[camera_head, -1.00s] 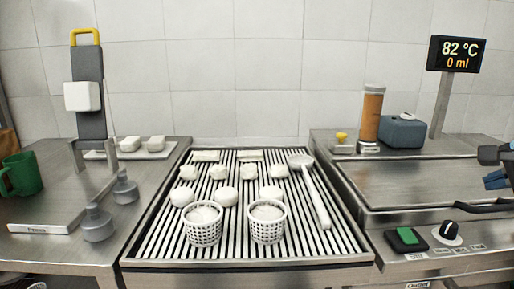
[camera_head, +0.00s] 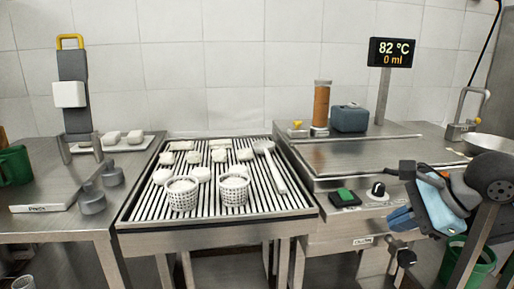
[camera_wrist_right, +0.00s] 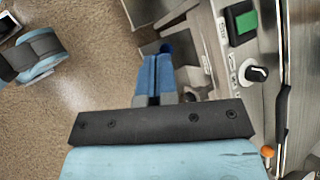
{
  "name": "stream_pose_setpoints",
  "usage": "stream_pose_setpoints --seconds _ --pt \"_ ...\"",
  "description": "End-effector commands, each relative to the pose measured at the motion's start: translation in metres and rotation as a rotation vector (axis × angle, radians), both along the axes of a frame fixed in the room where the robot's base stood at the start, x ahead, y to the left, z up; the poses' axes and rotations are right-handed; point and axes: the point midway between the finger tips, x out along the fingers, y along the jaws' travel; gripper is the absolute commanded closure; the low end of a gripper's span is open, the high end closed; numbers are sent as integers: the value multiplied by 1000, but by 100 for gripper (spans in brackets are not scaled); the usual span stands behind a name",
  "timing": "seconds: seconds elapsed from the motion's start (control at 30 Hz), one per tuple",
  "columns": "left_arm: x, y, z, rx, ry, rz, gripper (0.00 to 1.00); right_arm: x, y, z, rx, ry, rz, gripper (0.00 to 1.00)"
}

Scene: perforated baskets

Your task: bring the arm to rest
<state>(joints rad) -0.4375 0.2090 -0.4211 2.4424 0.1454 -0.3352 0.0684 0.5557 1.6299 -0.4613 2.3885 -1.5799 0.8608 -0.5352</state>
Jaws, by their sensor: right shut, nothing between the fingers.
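My right gripper (camera_head: 400,219) is at the right of the head view, in front of the counter with the black knob. Its blue fingers lie together with nothing between them. In the right wrist view the blue fingers (camera_wrist_right: 156,75) also lie side by side, pointing over the floor beside the counter front. My left gripper does not show. Two white perforated baskets, the left one (camera_head: 183,195) and the right one (camera_head: 233,191), stand upright on the slatted rack (camera_head: 254,211), well to the left of my right gripper. Each holds something white.
The counter with a green switch (camera_head: 345,196) and black knob (camera_head: 378,190) stands close to my right gripper. A green bin (camera_head: 466,262) is below on the right. Open floor shows in the wrist view.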

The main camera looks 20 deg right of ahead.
Motion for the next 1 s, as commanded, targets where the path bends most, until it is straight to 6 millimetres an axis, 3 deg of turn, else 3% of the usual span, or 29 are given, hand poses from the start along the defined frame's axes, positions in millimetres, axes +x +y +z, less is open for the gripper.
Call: stream_pose_setpoints --seconds 0.1,0.2,0.4,0.5,0.67,0.87,0.9,1.0 --pt "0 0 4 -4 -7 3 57 -12 56 -27 297 159 34 100" --pt "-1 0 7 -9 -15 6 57 -27 104 -40 597 336 34 100" --pt "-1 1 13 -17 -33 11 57 -53 176 -42 1204 762 -58 100" --pt "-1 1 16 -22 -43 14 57 -58 196 -39 1489 1000 -147 100" --pt "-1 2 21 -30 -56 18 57 -59 215 -43 1907 1409 -341 100" --pt "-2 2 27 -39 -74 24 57 -56 226 -68 2323 1944 -645 100" --pt "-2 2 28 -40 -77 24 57 -57 228 -74 -2276 -1950 672 100" --pt "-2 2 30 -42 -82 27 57 -59 233 -88 -2028 -1840 677 100"
